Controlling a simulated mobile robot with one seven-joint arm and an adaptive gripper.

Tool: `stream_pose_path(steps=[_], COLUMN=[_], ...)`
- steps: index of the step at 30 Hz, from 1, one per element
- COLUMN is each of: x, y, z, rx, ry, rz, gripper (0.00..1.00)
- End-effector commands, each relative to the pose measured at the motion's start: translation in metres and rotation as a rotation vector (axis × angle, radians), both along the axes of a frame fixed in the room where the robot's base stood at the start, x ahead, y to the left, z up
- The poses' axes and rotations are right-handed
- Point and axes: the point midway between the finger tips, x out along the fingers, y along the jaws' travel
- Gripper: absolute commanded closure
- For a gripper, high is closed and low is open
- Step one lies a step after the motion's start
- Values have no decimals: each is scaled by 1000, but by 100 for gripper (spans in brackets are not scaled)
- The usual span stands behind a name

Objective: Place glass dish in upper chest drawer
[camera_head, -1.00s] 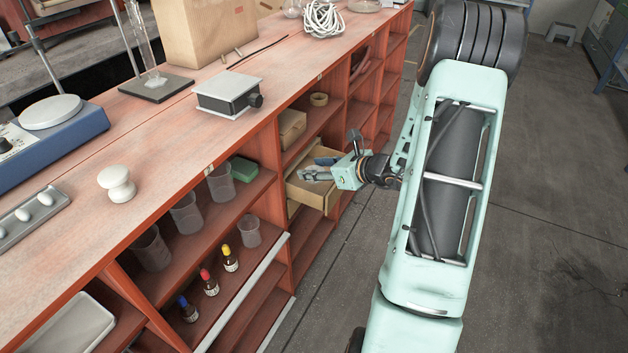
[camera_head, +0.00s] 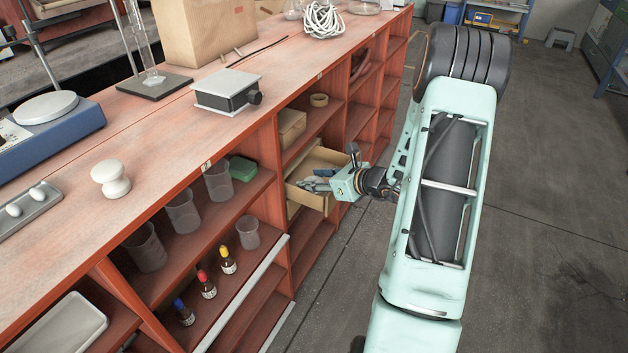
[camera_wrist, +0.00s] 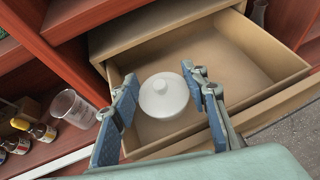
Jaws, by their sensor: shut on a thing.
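The white, round, lidded dish (camera_wrist: 163,97), which I take to be the glass dish, is upright inside the open upper drawer (camera_wrist: 262,108). My gripper (camera_wrist: 161,80) is shut on it, with one blue-padded finger on each side. I cannot tell whether its base touches the drawer floor. In the head view my gripper (camera_head: 318,185) reaches over the front of the open drawer (camera_head: 311,203), and the dish is hard to make out there. The small wooden chest (camera_wrist: 165,27) sits in a shelf bay of the red bench.
The bench top (camera_head: 160,215) is above and left of the drawer. A clear beaker (camera_wrist: 73,108) and small dropper bottles (camera_wrist: 42,132) stand on the shelf beside the chest. A cardboard-coloured box (camera_head: 291,127) is above the drawer. The floor to the right is open.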

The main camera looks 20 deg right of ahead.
Motion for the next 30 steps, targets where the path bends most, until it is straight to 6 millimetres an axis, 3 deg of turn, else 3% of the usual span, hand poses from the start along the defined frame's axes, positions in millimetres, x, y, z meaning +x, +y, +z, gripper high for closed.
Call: stream_pose_path(steps=[3,4,5,13,19,30], x=[-3,-3,-3,-5,-7,-74], y=[0,0,-1,-1,-3,-34], z=[-6,-7,-7,-7,10,53], rx=[2,2,2,2,2,1], ry=[13,14,15,21,19,11], rz=[-4,-4,-4,-6,-8,-6], gripper=[81,56,52,52,52,52])
